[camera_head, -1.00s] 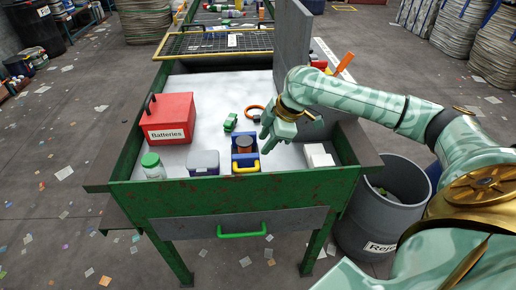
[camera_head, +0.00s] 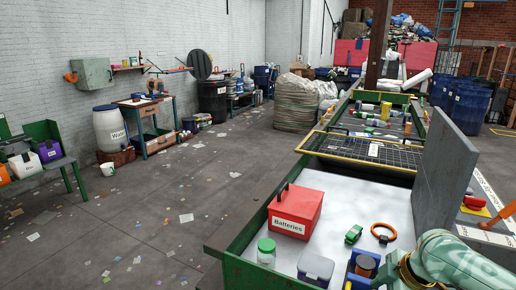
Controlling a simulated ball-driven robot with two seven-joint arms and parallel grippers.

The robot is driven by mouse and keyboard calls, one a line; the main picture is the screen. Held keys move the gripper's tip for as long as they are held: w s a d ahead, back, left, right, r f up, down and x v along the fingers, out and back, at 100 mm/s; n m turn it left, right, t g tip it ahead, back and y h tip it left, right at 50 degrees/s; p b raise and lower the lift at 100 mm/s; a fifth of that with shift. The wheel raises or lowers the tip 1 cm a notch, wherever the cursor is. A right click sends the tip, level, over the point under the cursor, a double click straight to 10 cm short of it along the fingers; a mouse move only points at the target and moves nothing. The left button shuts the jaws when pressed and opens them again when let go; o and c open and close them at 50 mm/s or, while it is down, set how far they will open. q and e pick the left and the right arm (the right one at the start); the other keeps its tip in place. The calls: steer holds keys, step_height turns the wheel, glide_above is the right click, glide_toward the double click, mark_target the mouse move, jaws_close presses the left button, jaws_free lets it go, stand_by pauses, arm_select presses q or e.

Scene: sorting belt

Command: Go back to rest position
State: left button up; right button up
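Part of my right arm (camera_head: 455,264), green with gold joints, shows at the lower right corner, over the right side of the sorting table. My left arm and gripper are out of view. The sorting table (camera_head: 337,171) has green sides and a white top, and stands at the lower right.
On the table are a red Batteries box (camera_head: 296,211), a green-lidded jar (camera_head: 266,251), a grey-lidded container (camera_head: 315,267), a green item (camera_head: 354,234) and an orange ring (camera_head: 383,233). A grey panel (camera_head: 446,176) stands upright at right. Floor (camera_head: 150,225) at left is mostly open, with scraps.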

steer(key=s+a+f+t, duration=0.1)
steer(key=s+a+f, duration=0.45)
steer(key=a, duration=0.35)
steer(key=s+d+m+t+h, duration=0.1)
steer(key=s+d+m+h, duration=0.25)
steer(key=s, duration=0.35)
steer(key=s+d+m+h, duration=0.3)
steer(key=s+d+h, duration=0.1)
steer(key=s, duration=0.3)
steer(key=s+a+f+g+y, duration=0.1)
steer(key=s+a+f+y, duration=0.1)
steer(key=f, duration=1.2)
steer(key=s+a+f+g+y, duration=0.1)
steer(key=s+a+f, duration=0.2)
steer(key=f, duration=1.1)
steer(key=s+f+m+g+y, duration=0.1)
steer(key=s+f, duration=0.6)
steer(key=s, duration=0.2)
steer(key=s+f+m+g, duration=0.2)
steer(key=s+f, duration=0.5)
steer(key=s, duration=0.3)
steer(key=shift+d+y, duration=0.25)
steer(key=shift+y, duration=0.1)
